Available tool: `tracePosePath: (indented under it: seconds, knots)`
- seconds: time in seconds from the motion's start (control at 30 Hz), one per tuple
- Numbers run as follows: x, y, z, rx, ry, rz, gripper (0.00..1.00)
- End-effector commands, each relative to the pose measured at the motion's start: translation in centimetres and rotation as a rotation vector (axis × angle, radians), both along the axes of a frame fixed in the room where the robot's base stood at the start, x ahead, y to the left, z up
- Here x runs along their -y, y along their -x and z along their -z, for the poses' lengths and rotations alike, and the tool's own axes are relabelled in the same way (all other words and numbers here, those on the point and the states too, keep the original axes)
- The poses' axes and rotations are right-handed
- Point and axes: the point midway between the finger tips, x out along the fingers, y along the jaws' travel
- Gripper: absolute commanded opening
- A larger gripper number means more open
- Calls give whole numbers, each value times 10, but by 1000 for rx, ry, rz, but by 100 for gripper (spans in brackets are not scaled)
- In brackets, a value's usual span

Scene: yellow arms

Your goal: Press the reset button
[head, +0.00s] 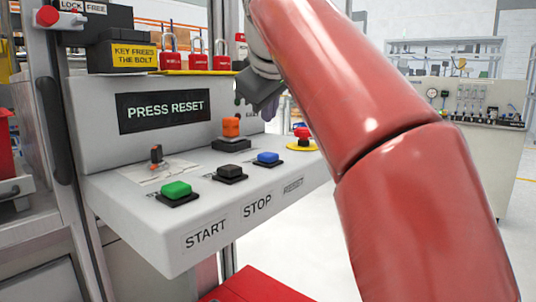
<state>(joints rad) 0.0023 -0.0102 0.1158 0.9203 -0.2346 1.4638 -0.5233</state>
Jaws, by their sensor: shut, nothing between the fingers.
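The reset button is a blue push button (268,157) on a dark square base, on the sloping top of a light grey control console (130,215). The word RESET is on the console's front edge below it. My gripper (268,108) is above and behind the blue button in the picture, apart from it, at the end of my red arm. It is shut and empty; its fingertips are small and partly hidden. A dark screen (166,111) on the console reads PRESS RESET.
A green button (176,189) and a black button (231,172) sit left of the blue one. Behind them stand an orange switch (231,127) and a small lever (156,155). A red mushroom button (302,134) on yellow is to the right. Red padlocks (198,60) hang above.

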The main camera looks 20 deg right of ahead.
Motion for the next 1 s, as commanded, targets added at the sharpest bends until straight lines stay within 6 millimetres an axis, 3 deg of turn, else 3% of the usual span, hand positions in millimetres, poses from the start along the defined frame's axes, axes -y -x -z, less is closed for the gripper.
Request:
tracePosePath:
  seconds: [0.03, 0.3, 1.0]
  knots:
    - [0, 0, 16, 2, 0, 1, 0]
    - [0, 0, 40, 1, 0, 0, 0]
    - [0, 0, 45, 1, 1, -1, 0]
